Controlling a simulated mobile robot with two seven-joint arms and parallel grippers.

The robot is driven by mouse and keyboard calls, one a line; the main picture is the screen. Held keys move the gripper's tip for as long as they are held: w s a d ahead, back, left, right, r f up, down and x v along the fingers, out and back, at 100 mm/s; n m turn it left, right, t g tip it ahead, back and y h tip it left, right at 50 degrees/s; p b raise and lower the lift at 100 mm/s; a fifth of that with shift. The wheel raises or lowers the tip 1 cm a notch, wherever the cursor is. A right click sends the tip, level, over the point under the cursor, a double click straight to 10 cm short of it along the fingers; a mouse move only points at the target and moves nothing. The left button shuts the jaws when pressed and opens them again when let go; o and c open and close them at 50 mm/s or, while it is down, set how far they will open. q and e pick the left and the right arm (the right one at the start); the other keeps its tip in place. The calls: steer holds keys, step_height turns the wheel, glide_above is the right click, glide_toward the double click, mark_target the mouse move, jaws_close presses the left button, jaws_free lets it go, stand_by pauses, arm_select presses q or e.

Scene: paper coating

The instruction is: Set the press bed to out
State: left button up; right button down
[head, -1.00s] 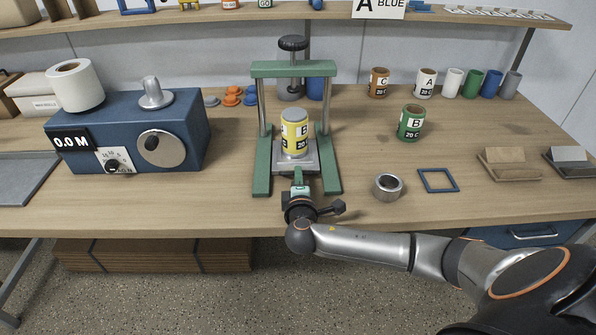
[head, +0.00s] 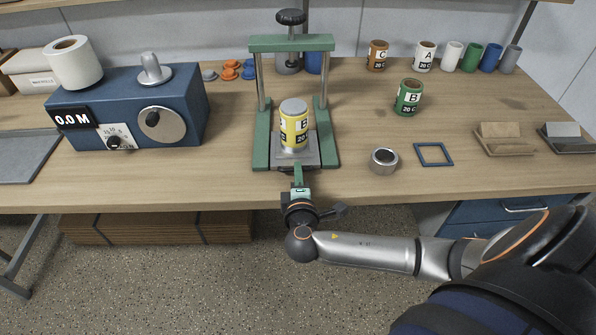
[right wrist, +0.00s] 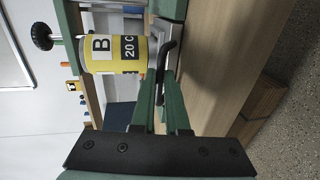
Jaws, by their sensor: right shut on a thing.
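The green press (head: 262,135) stands on the workbench. Its grey press bed (head: 312,158) lies between the two green feet, its front edge about level with their front ends. A yellow can marked B and 20 (head: 294,128) stands upright on the bed, and also shows in the right wrist view (right wrist: 112,54). My right gripper (head: 298,176) is at the bed's front, over the bench's front edge. In the right wrist view its green fingers (right wrist: 160,100) are closed on the bed's dark handle (right wrist: 170,52), partly hidden between them. My left gripper is out of view.
A metal ring (head: 383,161) and a blue square frame (head: 433,154) lie right of the press. A green can (head: 408,97) stands behind them. A blue machine (head: 185,100) stands to the left. Bare bench lies between it and the press.

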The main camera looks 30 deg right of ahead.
steer(key=c, duration=0.9)
jaws_free()
steer(key=shift+s, duration=0.1)
steer(key=v, duration=1.2)
steer(key=shift+s+a, duration=0.1)
steer(key=shift+a, duration=0.1)
steer(key=s+a+f+m+g+y, duration=0.1)
steer(key=s+a+f+m+y, duration=0.1)
steer(key=f, duration=0.4)
steer(key=s+a+f+m+g+y, duration=0.1)
steer(key=s+a+f+m+y, duration=0.1)
steer(key=s+f+m+y, duration=0.2)
steer(key=s+a+f+m+g+y+p, duration=0.1)
steer(key=s+a+f+m+g+y, duration=0.1)
steer(key=f, duration=0.6)
steer(key=shift+s+a+m+y, duration=0.4)
steer(key=shift+s+m+y, duration=0.35)
steer(key=shift+y, duration=0.45)
